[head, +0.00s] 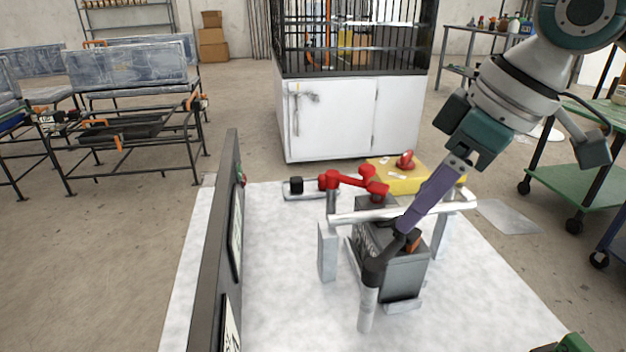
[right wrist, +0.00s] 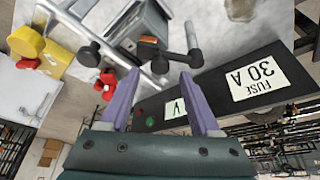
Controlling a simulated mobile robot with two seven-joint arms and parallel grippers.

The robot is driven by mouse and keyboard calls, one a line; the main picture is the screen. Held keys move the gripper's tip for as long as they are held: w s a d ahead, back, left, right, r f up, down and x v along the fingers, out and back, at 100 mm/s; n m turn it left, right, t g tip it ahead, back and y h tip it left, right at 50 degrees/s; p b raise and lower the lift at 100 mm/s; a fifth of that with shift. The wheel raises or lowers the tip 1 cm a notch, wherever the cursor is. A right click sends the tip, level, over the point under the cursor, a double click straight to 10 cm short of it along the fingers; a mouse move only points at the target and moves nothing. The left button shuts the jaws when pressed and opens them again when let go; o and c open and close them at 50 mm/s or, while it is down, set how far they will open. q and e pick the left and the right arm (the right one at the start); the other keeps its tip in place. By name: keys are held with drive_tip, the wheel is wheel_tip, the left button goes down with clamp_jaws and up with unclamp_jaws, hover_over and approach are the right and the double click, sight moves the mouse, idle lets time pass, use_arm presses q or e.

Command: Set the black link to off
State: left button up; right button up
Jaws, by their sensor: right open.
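The black link (head: 375,270) is a dark arm with a rounded end over a short grey post at the front of the bench. It runs back toward the grey box, where my fingers partly hide it. In the right wrist view the black link (right wrist: 174,58) crosses just beyond the fingertips, with thick rounded black ends. My right gripper (head: 404,228) has purple fingers pointing down at the link's rear part. In the wrist view the fingers are spread apart with nothing clearly gripped; contact with the link cannot be told.
A red jointed link (head: 350,181) lies behind a silver rail (head: 345,217). A grey box (head: 405,277) stands under the rail. A yellow box (head: 399,182) with a red knob is at the back. A dark upright panel (head: 212,270) borders the left. The white bench front is clear.

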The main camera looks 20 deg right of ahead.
sight(395, 242)
drive_tip(key=shift+x, duration=1.3)
clamp_jaws()
idle(0.5)
